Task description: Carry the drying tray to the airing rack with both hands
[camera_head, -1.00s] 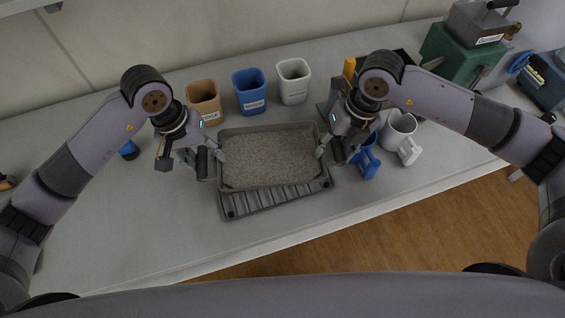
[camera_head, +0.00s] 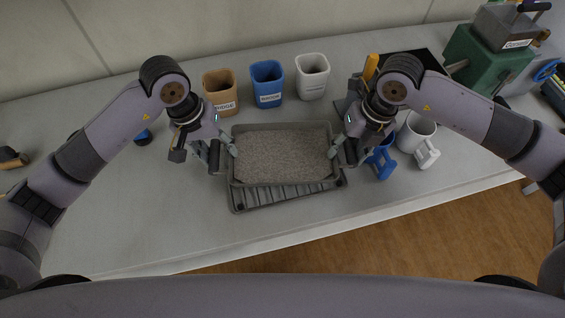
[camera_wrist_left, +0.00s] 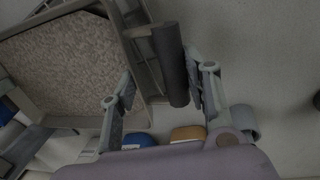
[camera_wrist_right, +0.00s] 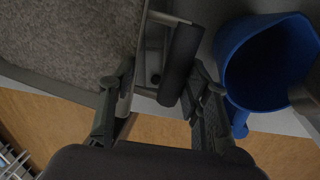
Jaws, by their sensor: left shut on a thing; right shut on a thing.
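The drying tray (camera_head: 236,179) is grey, rectangular and filled with grainy grey-brown soil. It looks level in the head view, above a ribbed dark grey rack (camera_head: 285,194) whose front strip shows below it. I cannot tell whether tray and rack touch. My left gripper (camera_head: 222,152) is shut on the tray's left handle, a dark bar that also shows in the left wrist view (camera_wrist_left: 170,65). My right gripper (camera_head: 346,150) is shut on the right handle, whose dark bar also shows in the right wrist view (camera_wrist_right: 180,65). The rest of the rack is hidden under the tray.
Brown (camera_head: 221,92), blue (camera_head: 267,84) and white (camera_head: 312,76) labelled bins stand behind the tray. A blue jug (camera_head: 381,160) is close beside my right gripper, with a white jug (camera_head: 417,131) further right. A green machine (camera_head: 487,58) stands back right. The bench (camera_head: 120,215) is clear front left.

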